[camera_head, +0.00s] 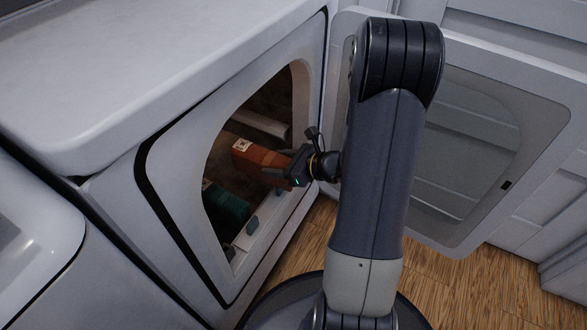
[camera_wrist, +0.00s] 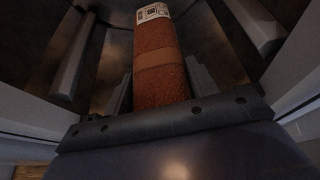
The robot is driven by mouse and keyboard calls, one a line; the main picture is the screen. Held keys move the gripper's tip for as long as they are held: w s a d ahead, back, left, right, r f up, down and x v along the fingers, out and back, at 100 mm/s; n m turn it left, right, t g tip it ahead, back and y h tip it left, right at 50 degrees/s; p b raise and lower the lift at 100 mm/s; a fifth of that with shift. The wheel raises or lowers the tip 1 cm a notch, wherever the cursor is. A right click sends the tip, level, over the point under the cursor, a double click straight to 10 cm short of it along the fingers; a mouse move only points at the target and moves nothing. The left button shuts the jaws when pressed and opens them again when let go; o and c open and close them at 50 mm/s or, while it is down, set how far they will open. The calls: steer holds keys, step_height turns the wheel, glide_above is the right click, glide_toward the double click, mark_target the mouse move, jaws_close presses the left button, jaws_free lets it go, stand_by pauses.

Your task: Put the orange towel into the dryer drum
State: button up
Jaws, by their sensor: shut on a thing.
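The orange towel (camera_head: 262,161) is a rolled bundle with a white printed label at its far end. My gripper (camera_head: 290,168) is shut on its near end, at the dryer opening. In the wrist view the towel (camera_wrist: 162,60) points away from my gripper (camera_wrist: 160,98) into the dark drum, with a finger on each side. The dryer drum (camera_head: 262,100) is dark inside, with pale raised ribs. Most of the towel is inside the opening, and I cannot tell whether it touches the drum floor.
The dryer door (camera_head: 480,150) stands open to the right. A dark green rolled item (camera_head: 226,208) lies low inside the drum, near the opening. The opening's pale rim (camera_head: 185,160) surrounds the drum. Another white appliance (camera_head: 35,240) stands at the lower left. Wood floor (camera_head: 470,280) shows below the door.

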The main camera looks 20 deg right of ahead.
mark_target(257, 155)
steer(key=w+a, duration=0.2)
steer(key=w, duration=0.1)
steer(key=w+a, duration=0.2)
steer(key=shift+w+f, duration=0.15)
steer(key=shift+f, duration=0.05)
steer(key=w+a+f+b, duration=0.1)
steer(key=w+b, duration=0.1)
steer(key=w+a+f+b, duration=0.1)
steer(key=f+b, duration=0.1)
steer(key=shift+w+a+f, duration=0.2)
steer(key=shift+w+a, duration=0.1)
steer(key=shift+w, duration=0.1)
steer(key=shift+w+a+f, duration=0.3)
steer(key=shift+w+a, duration=0.05)
steer(key=shift+w, duration=0.2)
steer(key=o, duration=1.3)
steer(key=shift+c, duration=0.2)
